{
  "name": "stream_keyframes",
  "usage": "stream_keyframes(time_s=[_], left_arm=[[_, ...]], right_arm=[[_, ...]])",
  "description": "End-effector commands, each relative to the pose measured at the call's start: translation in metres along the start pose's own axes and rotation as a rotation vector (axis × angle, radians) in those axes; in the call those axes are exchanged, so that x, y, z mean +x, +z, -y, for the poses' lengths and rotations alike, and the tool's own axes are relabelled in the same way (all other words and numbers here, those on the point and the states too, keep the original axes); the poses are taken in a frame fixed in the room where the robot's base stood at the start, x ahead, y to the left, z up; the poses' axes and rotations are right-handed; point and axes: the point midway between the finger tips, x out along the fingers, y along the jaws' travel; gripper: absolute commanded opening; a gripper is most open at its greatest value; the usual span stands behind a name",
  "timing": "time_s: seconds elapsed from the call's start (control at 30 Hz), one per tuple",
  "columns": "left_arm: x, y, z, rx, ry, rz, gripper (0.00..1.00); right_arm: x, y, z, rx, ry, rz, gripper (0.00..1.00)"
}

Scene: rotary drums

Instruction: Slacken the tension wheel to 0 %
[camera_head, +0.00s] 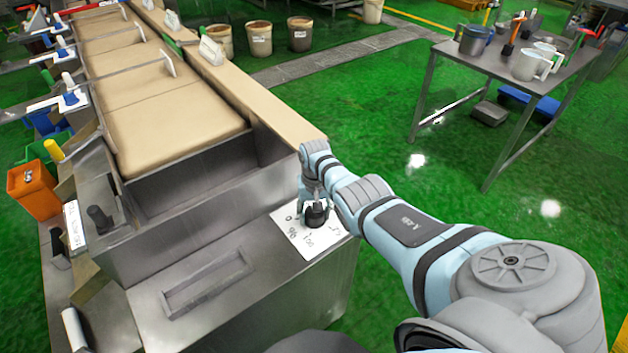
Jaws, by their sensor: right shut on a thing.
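The tension wheel (317,217) is a small black knob on a white card (296,243) with handwritten marks. The card lies on the near right corner of the steel machine top. Marks that look like 0, 100 and 25 show around the knob, but they are small and partly covered. My right gripper (314,203) comes down from above and is shut on the knob. The fingers hide its upper part, and I cannot read which mark it points to. My left gripper is not in view.
A long machine with tan panels (170,128) runs away to the left behind the card. A recessed slot (206,283) lies in its steel top. An orange bin (33,190) stands at left. A metal table (548,75) with jugs stands at right, with green floor between.

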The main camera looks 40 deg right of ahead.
Motion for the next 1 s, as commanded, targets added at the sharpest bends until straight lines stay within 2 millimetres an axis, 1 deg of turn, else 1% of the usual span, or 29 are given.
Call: stream_keyframes(time_s=[1.0], left_arm=[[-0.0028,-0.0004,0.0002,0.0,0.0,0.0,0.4]], right_arm=[[-0.0007,-0.0012,0.0001,-0.94,0.0,-0.003,0.2]])
